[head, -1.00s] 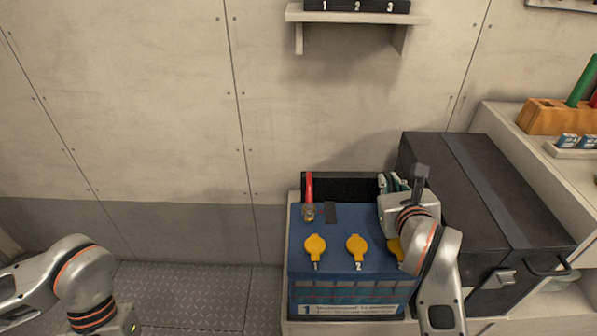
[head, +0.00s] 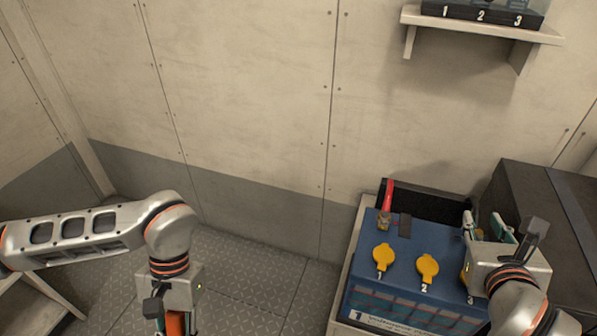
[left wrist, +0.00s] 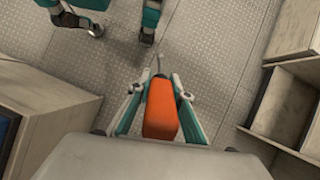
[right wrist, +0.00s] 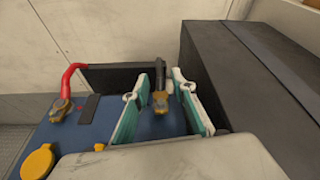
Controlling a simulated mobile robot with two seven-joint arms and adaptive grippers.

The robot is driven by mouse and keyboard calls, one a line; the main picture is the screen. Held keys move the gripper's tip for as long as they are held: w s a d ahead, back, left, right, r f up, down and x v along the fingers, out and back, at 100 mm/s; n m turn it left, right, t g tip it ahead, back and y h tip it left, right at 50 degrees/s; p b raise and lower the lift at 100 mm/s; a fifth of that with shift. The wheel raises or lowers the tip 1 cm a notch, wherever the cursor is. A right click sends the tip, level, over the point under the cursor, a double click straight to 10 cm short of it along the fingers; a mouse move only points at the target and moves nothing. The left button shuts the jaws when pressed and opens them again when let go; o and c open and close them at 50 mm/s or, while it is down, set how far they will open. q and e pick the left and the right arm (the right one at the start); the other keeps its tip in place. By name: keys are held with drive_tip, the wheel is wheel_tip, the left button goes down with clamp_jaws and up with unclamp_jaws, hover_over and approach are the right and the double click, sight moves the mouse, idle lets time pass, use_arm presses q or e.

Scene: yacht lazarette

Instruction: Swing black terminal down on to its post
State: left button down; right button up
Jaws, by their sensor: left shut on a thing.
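The blue battery (head: 400,255) stands at the lower right in the head view. The black terminal, a brass clamp (right wrist: 160,101) on a black cable (right wrist: 157,72), shows between the fingers in the right wrist view. My right gripper (right wrist: 154,92) is open, its two teal fingers on either side of the clamp with gaps showing. In the head view the right gripper (head: 486,226) is over the battery's back right corner and hides the terminal. The post beneath is hidden. My left gripper (left wrist: 160,105) is shut on an orange-handled tool (left wrist: 161,113) with a thin shaft, away from the battery.
A red cable (head: 389,194) ends in another clamp (head: 384,217) at the battery's back left. Yellow caps (head: 428,267) sit on top. A dark case (head: 550,200) stands close on the right. A numbered shelf (head: 480,32) hangs above. Open floor (head: 250,280) lies left.

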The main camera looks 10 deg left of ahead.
drive_tip(key=shift+s+a+r, duration=0.15)
drive_tip(key=shift+s+r, duration=0.05)
drive_tip(key=shift+s, duration=0.4)
